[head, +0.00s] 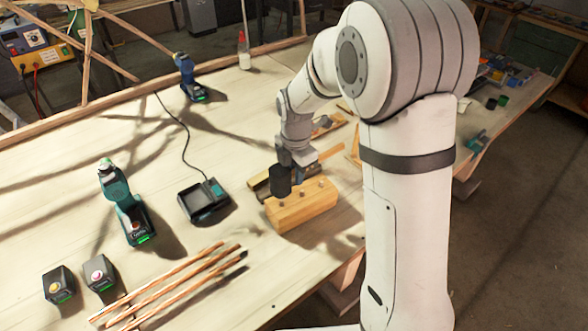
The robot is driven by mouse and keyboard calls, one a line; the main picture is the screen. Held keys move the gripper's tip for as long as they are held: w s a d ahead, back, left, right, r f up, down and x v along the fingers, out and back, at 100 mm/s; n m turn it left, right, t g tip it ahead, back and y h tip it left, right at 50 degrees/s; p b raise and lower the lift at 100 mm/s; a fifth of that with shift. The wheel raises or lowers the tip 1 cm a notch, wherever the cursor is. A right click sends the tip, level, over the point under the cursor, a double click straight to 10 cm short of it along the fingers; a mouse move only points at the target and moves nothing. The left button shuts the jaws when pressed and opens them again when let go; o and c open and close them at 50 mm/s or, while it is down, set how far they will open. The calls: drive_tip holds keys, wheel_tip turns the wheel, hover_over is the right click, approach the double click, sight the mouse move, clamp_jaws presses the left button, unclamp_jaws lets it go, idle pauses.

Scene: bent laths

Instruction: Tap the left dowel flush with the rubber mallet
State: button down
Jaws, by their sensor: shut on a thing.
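The wooden block (302,208) lies near the table's front edge, with small dowel ends along its top. A middle dowel (298,196) and a right dowel (321,183) show. The left end of the block's top is partly covered by the black head of the rubber mallet (280,181), so the left dowel is hard to make out. My gripper (297,160) is shut on the mallet, whose pale wooden handle appears to stick out to the right. The head is over or just behind the block's left part; I cannot tell whether it touches.
A black charger (203,200) with a cable stands left of the block. A teal drill (127,205), two batteries (100,272) and several thin laths (165,288) lie further left and in front. Another drill (188,78) and a bottle (243,52) stand at the back. The table's middle left is mostly clear.

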wheel_tip(320, 180, down, 6)
drive_tip(key=b, duration=0.4)
drive_tip(key=shift+s+b, duration=0.1)
drive_tip(key=shift+b, duration=0.2)
drive_tip(key=shift+r+p, duration=2.1)
drive_tip(key=shift+r, duration=0.95)
wheel_tip(320, 180, up, 4)
drive_tip(key=p, duration=0.3)
hover_over(296, 196)
drive_tip(key=shift+s+r, duration=0.1)
drive_tip(key=shift+s+a, duration=0.1)
